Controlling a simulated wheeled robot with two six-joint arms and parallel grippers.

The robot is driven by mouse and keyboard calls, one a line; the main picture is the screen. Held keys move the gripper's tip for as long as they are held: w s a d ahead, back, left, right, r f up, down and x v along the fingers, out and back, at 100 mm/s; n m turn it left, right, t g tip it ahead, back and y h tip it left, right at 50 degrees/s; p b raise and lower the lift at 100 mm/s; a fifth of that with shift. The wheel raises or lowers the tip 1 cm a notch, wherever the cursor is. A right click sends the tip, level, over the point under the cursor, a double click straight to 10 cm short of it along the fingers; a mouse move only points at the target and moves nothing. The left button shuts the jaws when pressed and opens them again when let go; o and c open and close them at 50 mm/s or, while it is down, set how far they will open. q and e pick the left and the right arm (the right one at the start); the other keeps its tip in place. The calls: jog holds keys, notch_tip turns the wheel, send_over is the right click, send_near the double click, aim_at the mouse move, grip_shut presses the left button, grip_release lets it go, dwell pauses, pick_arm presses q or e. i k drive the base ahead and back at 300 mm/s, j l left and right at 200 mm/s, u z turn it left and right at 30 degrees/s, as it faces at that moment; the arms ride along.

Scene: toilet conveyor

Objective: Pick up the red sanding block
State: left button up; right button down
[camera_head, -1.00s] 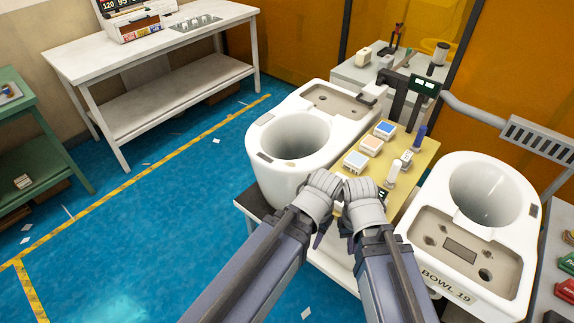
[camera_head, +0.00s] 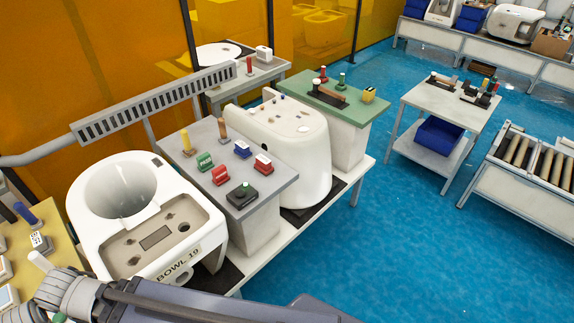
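Two red blocks lie on the grey-topped stand in the middle left of the head view. One red block (camera_head: 220,175) has pale lettering on its front; the other red block (camera_head: 263,166) is farther right with a pale top. I cannot tell for sure which is the sanding block. My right gripper (camera_head: 48,290) is at the lower left, left of the toilet bowl and well away from both blocks. Its fingertips are not clear, so its opening cannot be told. My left gripper is not clearly in view.
The grey stand (camera_head: 272,188) also holds a green block (camera_head: 204,161), a blue block (camera_head: 242,149), a black block with a green knob (camera_head: 241,195) and upright cylinders. The white toilet bowl marked BOWL 19 (camera_head: 205,237) stands between gripper and stand. Blue floor lies open at right.

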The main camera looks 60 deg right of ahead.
aim_at(263, 164)
jog(key=z, duration=1.9)
jog(key=i+l+u, duration=0.35)
jog(key=l+u, duration=0.2)
jog(key=i+l+u, duration=0.1)
jog(key=l+u, duration=0.15)
jog(key=i+l+u, duration=0.1)
jog(key=l+u, duration=0.15)
jog(key=l, duration=0.2)
jog(key=l+u, duration=0.25)
jog(key=i+l, duration=0.05)
jog(key=l, duration=0.1)
